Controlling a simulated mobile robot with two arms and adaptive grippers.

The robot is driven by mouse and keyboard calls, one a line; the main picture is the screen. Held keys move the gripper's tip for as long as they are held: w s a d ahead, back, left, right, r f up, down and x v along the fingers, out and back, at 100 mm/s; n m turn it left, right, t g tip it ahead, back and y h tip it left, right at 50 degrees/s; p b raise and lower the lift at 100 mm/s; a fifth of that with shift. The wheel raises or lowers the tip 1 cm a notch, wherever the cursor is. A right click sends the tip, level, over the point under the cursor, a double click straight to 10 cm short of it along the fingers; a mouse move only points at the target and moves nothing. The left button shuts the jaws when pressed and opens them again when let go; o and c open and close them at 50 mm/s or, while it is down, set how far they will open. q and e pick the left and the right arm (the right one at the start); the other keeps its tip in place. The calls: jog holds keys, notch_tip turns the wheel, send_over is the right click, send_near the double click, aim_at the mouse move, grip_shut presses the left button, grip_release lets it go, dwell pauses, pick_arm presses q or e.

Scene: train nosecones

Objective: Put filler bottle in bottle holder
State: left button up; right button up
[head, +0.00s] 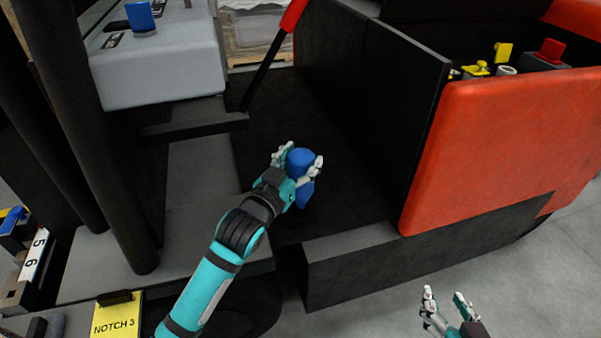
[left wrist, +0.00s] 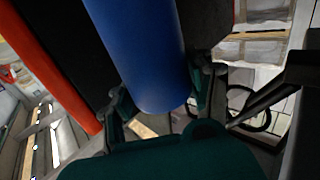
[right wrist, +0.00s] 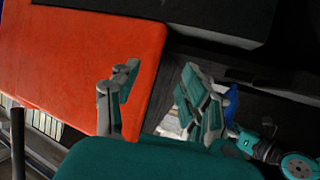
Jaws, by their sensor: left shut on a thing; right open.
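The blue filler bottle (head: 301,157) is in my left gripper (head: 300,165), above the dark floor between the grey console and the red-fronted box. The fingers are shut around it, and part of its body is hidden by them. In the left wrist view the bottle (left wrist: 145,50) fills the space between the fingers (left wrist: 160,95). My right gripper (head: 446,303) is open and empty at the lower right, over the grey floor; its spread fingers also show in the right wrist view (right wrist: 155,95). I cannot pick out a bottle holder for certain.
A red-fronted black box (head: 490,150) with yellow and red parts inside stands right. A grey console (head: 160,65) with a blue piece (head: 141,18) is at upper left. A red-topped lever (head: 270,65) leans behind the bottle. A yellow "NOTCH 3" sign (head: 116,318) is at lower left.

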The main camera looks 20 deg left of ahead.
pick_arm(q)
jog(key=shift+w+a+f+b, duration=0.1)
jog(key=shift+f+b, duration=0.75)
jog(key=shift+b, duration=0.2)
jog(key=shift+f+b, duration=0.7)
jog(key=shift+b, duration=0.2)
jog(key=shift+r, duration=0.15)
jog(key=shift+p, duration=0.4)
pick_arm(e)
notch_tip(320, 180, up, 14)
jog(key=w+a+t+y, duration=0.1)
jog(key=a+t+y, duration=0.1)
jog(key=t, duration=0.7)
jog(key=shift+w+a+y, duration=0.15)
jog(key=shift+a+y, duration=0.1)
jog(key=shift+y, duration=0.35)
pick_arm(q)
jog(key=shift+f, duration=0.25)
pick_arm(e)
jog(key=shift+r, duration=0.1)
pick_arm(q)
jog(key=o, duration=1.5)
jog(key=shift+f, duration=0.1)
pick_arm(e)
jog(key=shift+n, duration=0.3)
pick_arm(q)
jog(key=shift+o, duration=0.2)
